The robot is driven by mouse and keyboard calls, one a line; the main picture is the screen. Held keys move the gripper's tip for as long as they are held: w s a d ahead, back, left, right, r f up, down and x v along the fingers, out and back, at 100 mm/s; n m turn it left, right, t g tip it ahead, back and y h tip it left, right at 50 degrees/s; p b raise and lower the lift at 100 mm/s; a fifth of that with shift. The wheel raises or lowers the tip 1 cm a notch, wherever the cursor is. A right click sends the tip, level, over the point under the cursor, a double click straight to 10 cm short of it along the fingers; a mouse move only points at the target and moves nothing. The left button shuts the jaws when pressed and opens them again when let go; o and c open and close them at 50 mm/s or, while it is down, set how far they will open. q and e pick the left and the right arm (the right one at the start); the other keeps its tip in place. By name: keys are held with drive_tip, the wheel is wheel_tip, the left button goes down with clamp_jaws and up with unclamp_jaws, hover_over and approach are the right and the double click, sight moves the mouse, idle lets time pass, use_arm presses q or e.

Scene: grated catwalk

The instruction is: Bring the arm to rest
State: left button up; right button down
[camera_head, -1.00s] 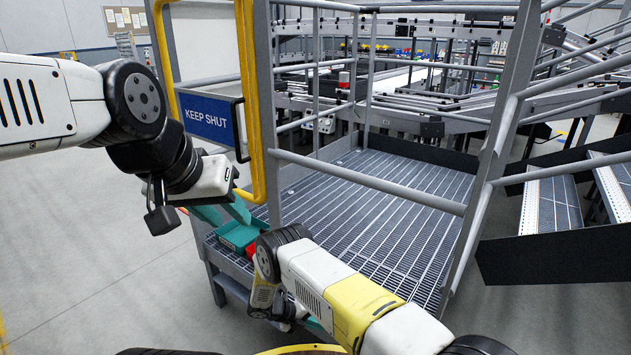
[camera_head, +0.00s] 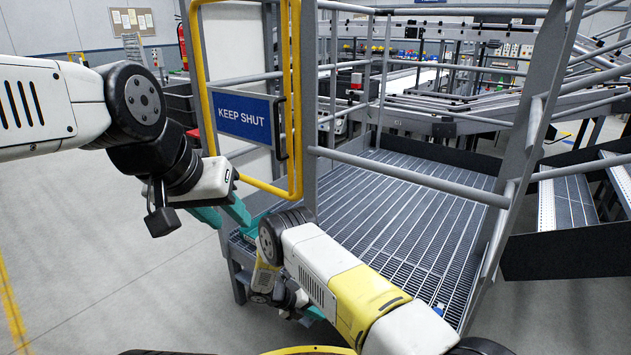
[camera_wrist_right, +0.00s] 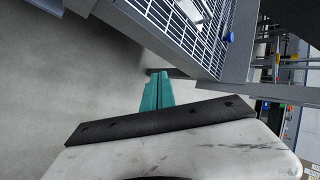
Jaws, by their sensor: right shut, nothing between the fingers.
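My left arm comes in from the left in the head view. Its gripper (camera_head: 222,213) has two teal fingers spread apart with nothing visible between them, in front of the yellow-framed gate. My right arm reaches from the bottom right toward the catwalk's near corner. In the head view its gripper is mostly hidden behind its own wrist, with a bit of teal showing low down. In the right wrist view the right gripper (camera_wrist_right: 157,92) has its teal fingers together and empty, over grey floor beside the catwalk's edge.
A gate with a blue KEEP SHUT sign (camera_head: 244,117) stands behind my left gripper. The grated catwalk (camera_head: 400,205) has grey rails, and its frame is close to the right gripper in the wrist view (camera_wrist_right: 185,50). Steps (camera_head: 566,205) are at right. Open floor lies at left.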

drive_tip(key=w+d+r+m+g+y, duration=0.1)
drive_tip(key=d+r+m+y, duration=0.15)
drive_tip(key=r+m, duration=0.9)
drive_tip(key=w+d+r+m+y, duration=0.1)
drive_tip(key=d+r+m+y, duration=0.15)
drive_tip(key=r, duration=1.85)
drive_tip(key=s+d+r+m+t+y, duration=0.15)
drive_tip(key=s+d+r+m, duration=0.25)
drive_tip(key=s+r+m, duration=0.45)
drive_tip(key=s+d+r+m+y, duration=0.25)
drive_tip(key=s+r+m, duration=0.25)
drive_tip(key=r, duration=0.7)
drive_tip(key=s+d+r+m+t+y, duration=0.1)
drive_tip(key=s+r+m+t, duration=0.1)
drive_tip(key=s+m, duration=0.2)
drive_tip(key=s+d+r+m+t+y, duration=0.1)
drive_tip(key=s+r+m, duration=0.2)
drive_tip(key=s, duration=0.7)
drive_tip(key=shift+s+m+t, duration=0.35)
drive_tip(key=shift+s+m, duration=0.05)
drive_tip(key=shift+m, duration=0.65)
drive_tip(key=shift+w+d, duration=0.1)
